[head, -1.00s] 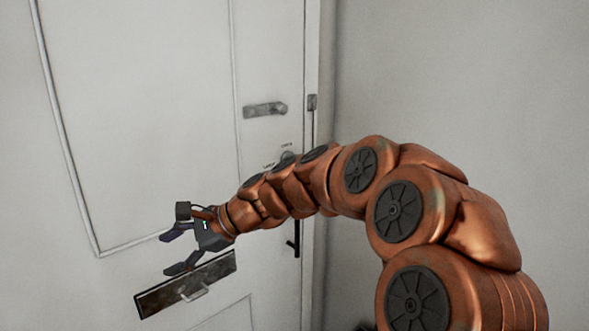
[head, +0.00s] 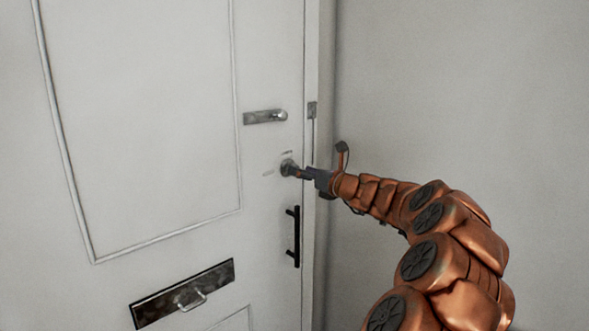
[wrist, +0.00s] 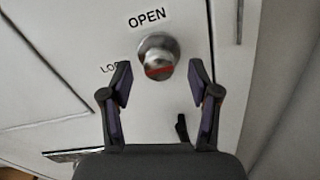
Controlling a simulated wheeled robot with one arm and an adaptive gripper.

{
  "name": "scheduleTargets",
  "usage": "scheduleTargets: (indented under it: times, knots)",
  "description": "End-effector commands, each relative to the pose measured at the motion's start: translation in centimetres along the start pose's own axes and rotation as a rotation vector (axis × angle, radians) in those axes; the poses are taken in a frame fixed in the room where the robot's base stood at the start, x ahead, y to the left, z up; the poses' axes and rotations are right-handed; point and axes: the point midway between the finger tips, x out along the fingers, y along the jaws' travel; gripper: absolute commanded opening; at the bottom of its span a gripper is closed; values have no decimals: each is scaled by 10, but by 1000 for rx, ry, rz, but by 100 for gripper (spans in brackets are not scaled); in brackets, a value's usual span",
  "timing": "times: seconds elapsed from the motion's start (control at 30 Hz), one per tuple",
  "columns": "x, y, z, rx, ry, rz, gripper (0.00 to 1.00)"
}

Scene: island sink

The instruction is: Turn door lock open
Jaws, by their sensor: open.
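The door lock is a round silver knob (wrist: 158,56) with a red mark on its lower part, on the white door (head: 150,120). The word OPEN is printed above it in the wrist view, and a partly hidden label starting "LO" sits to its lower left. The knob also shows in the head view (head: 287,166). My gripper (wrist: 160,82) is open, with one finger on each side, just below the knob in the wrist view. In the head view my gripper (head: 300,171) is at the knob; I cannot tell whether it touches.
A silver latch (head: 264,117) is above the lock. A black vertical pull handle (head: 295,236) is below it. A dark letter plate (head: 183,294) with a small handle is at the lower left. The grey wall (head: 470,90) stands close on the right.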

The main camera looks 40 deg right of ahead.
Motion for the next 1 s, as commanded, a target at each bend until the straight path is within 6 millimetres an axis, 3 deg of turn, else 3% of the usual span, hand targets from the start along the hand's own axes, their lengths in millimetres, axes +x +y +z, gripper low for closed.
scheduleTargets:
  times: [0.1,0.3,0.63,1.0]
  knots:
    - [17,0,0,-2,3,1,61]
    - [33,2,0,-4,1,3,61]
    - [36,2,0,-3,0,2,61]
    - [36,2,0,-3,1,3,23]
